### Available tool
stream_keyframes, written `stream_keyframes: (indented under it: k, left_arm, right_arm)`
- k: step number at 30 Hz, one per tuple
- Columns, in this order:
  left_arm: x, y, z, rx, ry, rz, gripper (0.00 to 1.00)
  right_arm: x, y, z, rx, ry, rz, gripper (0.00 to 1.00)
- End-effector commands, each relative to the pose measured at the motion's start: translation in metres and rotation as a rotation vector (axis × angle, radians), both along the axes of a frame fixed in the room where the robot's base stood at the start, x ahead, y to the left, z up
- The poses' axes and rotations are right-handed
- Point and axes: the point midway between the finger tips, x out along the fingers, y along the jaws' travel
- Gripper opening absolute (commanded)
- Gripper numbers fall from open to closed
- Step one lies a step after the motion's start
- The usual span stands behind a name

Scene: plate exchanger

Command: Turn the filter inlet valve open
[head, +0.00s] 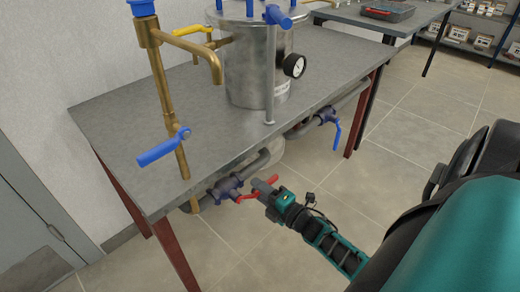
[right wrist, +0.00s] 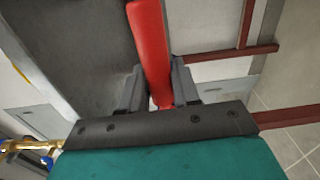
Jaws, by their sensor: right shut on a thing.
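A valve with a purple body (head: 226,187) and a red lever handle (head: 246,197) sits on the pipe below the table's front edge. My right gripper (head: 264,187) is at the outer end of this red handle. In the right wrist view the red handle (right wrist: 150,45) runs between the two dark fingers of my right gripper (right wrist: 158,88), which are shut on it. The fingers hide part of the handle in the head view. No label shows which valve is the filter inlet valve. My left gripper is not in view.
A grey table (head: 125,115) on dark red legs carries a steel filter vessel (head: 258,65) with a gauge (head: 294,65). A brass pipe (head: 160,75) has a blue lever (head: 162,152). Another blue-handled valve (head: 328,117) sits under the table's right side. The floor in front is clear.

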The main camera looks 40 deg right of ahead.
Motion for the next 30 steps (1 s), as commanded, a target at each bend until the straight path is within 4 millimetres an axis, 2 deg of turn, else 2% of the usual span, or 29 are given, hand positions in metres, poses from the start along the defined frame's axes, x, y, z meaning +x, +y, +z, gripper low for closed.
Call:
stream_keyframes:
  k: [1,2,8,16,20,30]
  left_arm:
    - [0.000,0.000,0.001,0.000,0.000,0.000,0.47]
    - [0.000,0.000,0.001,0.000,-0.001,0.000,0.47]
    - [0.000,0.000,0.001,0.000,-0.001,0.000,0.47]
    - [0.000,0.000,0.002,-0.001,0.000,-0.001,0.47]
    - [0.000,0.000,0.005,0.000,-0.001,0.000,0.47]
    - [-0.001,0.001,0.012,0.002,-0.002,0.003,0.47]
  right_arm:
    - [0.000,-0.002,0.002,-0.007,-0.005,-0.002,0.00]
    - [0.000,-0.002,0.002,-0.007,-0.005,-0.002,0.32]
    - [0.000,-0.001,0.001,-0.004,-0.003,-0.001,0.51]
    - [-0.001,-0.001,0.001,-0.001,-0.001,0.000,0.52]
    - [-0.013,-0.001,0.000,0.000,0.003,-0.001,0.52]
    - [-0.086,-0.007,0.001,-0.001,0.003,-0.002,0.52]
